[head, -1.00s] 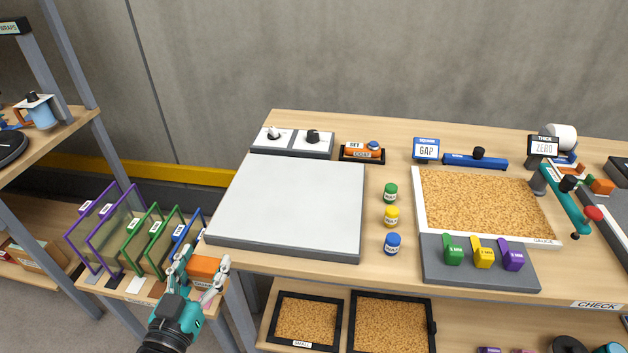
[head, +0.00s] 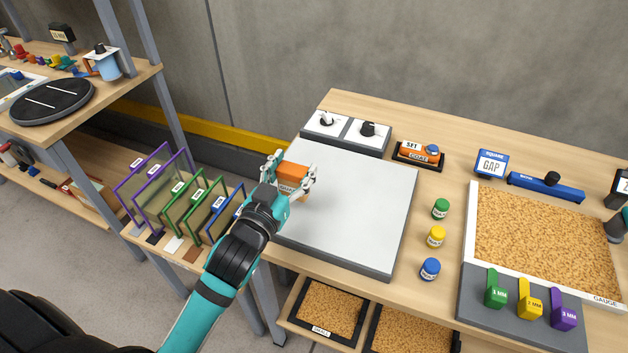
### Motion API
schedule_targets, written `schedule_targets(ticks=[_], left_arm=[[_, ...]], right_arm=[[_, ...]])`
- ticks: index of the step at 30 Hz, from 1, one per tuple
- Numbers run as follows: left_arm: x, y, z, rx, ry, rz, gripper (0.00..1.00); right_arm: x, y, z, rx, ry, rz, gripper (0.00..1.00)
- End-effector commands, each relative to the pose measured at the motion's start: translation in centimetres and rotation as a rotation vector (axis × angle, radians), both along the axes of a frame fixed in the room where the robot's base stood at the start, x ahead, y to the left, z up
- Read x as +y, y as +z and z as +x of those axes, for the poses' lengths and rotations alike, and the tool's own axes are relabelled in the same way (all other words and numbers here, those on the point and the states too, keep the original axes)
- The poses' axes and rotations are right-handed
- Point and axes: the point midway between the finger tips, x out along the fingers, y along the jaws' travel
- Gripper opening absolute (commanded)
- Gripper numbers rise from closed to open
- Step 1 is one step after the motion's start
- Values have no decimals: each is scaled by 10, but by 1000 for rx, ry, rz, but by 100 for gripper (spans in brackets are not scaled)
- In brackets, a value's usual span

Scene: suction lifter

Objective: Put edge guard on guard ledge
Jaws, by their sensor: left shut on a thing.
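The orange edge guard (head: 292,172) is between the fingers of my left gripper (head: 291,180), which is shut on it. It has a white label on its near side, partly covered by the gripper. The gripper and guard are over the left part of the pale grey slab (head: 355,205) on the bench. I cannot tell whether the guard touches the slab. I cannot pick out the guard ledge for sure.
A rack of framed glass panes (head: 185,205) stands left of the bench. Small jars (head: 436,237) and a cork-filled tray (head: 545,240) are to the right. Most of the slab is clear.

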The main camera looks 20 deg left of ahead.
Motion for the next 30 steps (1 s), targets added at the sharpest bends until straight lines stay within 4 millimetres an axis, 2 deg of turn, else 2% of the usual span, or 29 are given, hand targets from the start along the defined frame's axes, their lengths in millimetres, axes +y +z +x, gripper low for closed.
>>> schedule_targets(ticks=[3,7,10,16,28,29,30], left_arm=[[-24,-1,6,0,0,-6,29],[-36,-3,9,0,0,-1,29],[-38,-10,9,3,0,0,29],[-38,-36,9,3,1,1,29],[-38,-43,9,1,0,1,29],[-38,-42,9,1,0,1,58],[-38,-42,9,1,0,1,64]], right_arm=[[-1,5,15,-23,-2,0,40],[-1,6,25,-39,-3,2,40],[-1,6,24,-38,-3,1,40],[-1,5,17,-27,-3,0,40],[3,3,10,-15,-3,5,40],[4,3,10,-15,-3,6,40],[4,4,10,-16,-3,6,40]])
